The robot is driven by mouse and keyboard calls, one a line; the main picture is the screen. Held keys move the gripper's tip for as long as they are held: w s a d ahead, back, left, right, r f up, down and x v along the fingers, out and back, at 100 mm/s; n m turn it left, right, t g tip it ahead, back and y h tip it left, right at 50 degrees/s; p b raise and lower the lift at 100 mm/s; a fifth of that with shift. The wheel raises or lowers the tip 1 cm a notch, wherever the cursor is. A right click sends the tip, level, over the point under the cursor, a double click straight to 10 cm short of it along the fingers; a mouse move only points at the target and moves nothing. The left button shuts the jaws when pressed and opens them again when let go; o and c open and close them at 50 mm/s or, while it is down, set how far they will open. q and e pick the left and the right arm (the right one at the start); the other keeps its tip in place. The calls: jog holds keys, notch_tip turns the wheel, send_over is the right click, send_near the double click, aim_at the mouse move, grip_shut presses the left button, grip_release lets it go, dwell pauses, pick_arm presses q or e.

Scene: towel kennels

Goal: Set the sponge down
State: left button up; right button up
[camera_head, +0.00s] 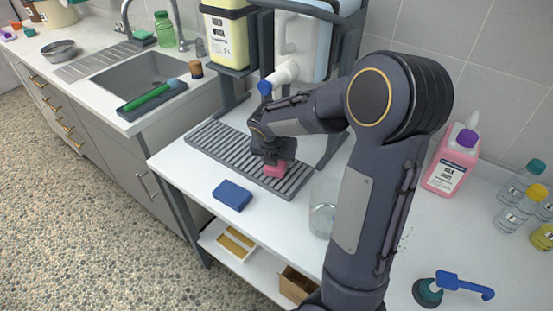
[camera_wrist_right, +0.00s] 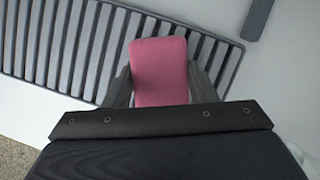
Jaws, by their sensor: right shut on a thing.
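A pink sponge (camera_head: 274,170) is held in my right gripper (camera_head: 273,160), over the right end of the grey slatted drip tray (camera_head: 221,147) on the white counter. The sponge (camera_wrist_right: 160,72) fills the space between the two dark fingers in the right wrist view, with the tray slats (camera_wrist_right: 75,45) behind it. It is at or just above the slats; I cannot tell whether it touches them. A blue sponge-like block (camera_head: 232,195) lies on the counter in front of the tray. My left gripper is not in view.
A dark rack with containers (camera_head: 229,38) stands behind the tray. A clear jar (camera_head: 322,218) stands to the right, partly behind my arm. A pink bottle (camera_head: 453,162) and several small bottles are farther right. A sink (camera_head: 152,75) is at the left. The counter's front left is clear.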

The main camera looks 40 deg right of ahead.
jog(key=shift+f, duration=0.15)
jog(key=o, duration=1)
